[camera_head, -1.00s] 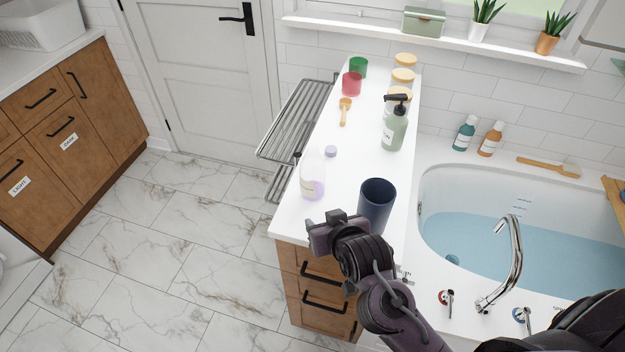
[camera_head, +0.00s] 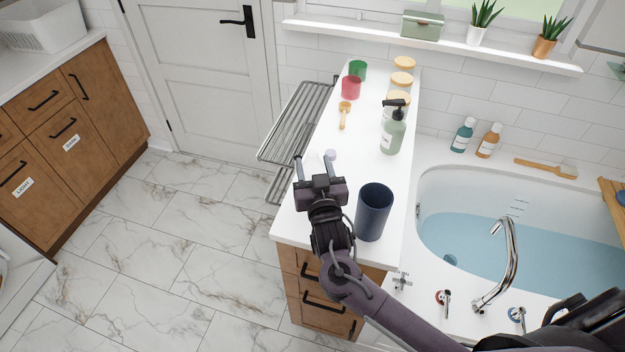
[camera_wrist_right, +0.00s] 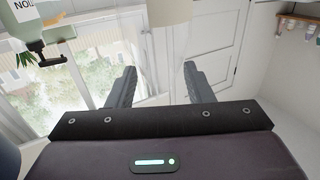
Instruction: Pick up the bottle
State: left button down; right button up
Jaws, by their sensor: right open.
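My right gripper (camera_head: 314,166) is open over the near left part of the white counter (camera_head: 350,150), its two fingers pointing toward the back. The right wrist view shows the open fingers (camera_wrist_right: 160,88) with no clear grip on anything. A green pump bottle (camera_head: 392,132) stands upright farther back and to the right; it also shows upside down in the right wrist view (camera_wrist_right: 22,22). My left gripper is not in view.
A dark blue cup (camera_head: 374,212) stands close to the right of my gripper. A wire rack (camera_head: 298,120) is left; the filled bathtub (camera_head: 490,190) is right.

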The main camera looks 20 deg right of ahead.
jog(key=shift+w+d, duration=0.15)
jog(key=shift+w, duration=0.9)
grip_shut()
